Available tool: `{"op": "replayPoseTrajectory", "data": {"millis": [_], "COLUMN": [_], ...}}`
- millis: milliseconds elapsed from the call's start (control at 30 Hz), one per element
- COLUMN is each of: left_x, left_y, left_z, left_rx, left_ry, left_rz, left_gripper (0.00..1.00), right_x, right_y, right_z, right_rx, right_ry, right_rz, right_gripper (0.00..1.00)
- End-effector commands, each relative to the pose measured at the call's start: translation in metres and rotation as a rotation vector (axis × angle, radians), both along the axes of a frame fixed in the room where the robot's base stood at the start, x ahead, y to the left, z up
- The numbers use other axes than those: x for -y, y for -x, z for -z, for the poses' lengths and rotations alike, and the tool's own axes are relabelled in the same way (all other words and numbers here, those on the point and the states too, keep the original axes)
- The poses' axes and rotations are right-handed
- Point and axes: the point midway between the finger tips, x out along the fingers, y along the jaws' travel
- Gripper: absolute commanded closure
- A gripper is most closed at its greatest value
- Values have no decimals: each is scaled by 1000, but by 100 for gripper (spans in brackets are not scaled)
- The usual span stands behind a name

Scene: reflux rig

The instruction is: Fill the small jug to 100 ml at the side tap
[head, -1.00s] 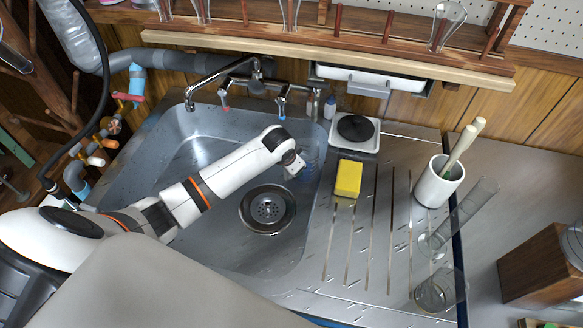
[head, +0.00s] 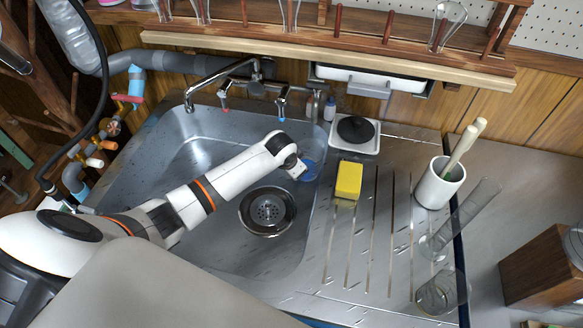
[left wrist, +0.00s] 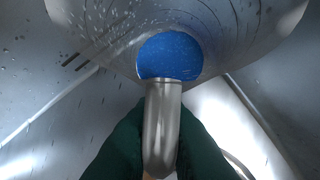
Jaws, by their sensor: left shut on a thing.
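The small jug (head: 311,169) shows as a bluish round vessel at the right side of the sink, below the small taps. In the left wrist view a round blue surface (left wrist: 169,56) shows behind a steel-coloured rounded handle (left wrist: 161,125). My left gripper (head: 301,170) is at the jug's left side; its green fingers (left wrist: 160,140) are shut on the handle. I cannot read the jug's level or any marks. A small tap with a blue end (head: 282,108) is at the sink's back edge, and no water stream is visible. My right gripper is not in view.
A swan-neck spout (head: 215,78) and a red-marked tap (head: 225,100) stand behind the sink (head: 200,230). To the right are a yellow sponge (head: 348,180), a scale-like plate (head: 355,130), a white pot (head: 438,183) and clear glassware (head: 440,290). A wooden shelf overhangs behind.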

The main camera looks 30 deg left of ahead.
Motion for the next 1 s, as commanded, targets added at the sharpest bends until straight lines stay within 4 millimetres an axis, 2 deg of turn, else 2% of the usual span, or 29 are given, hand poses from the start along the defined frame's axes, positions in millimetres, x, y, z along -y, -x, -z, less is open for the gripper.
{"op": "replayPoseTrajectory", "data": {"millis": [67,100,200,233,567,667,1000], "left_x": [0,0,0,0,0,1,5], "left_y": [0,1,1,1,2,6,36], "left_z": [1,1,1,1,-3,-15,-78], "left_rx": [-2,-2,-2,-2,-1,1,1], "left_ry": [-1,-1,-1,-1,-1,-1,-1], "left_rz": [0,0,0,0,1,2,2], "left_gripper": [100,81,65,62,62,62,62], "right_x": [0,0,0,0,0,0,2], "right_y": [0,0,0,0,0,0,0], "right_z": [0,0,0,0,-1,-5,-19], "right_rx": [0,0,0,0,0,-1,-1], "right_ry": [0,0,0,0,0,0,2], "right_rz": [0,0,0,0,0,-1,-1], "right_gripper": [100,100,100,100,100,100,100]}}
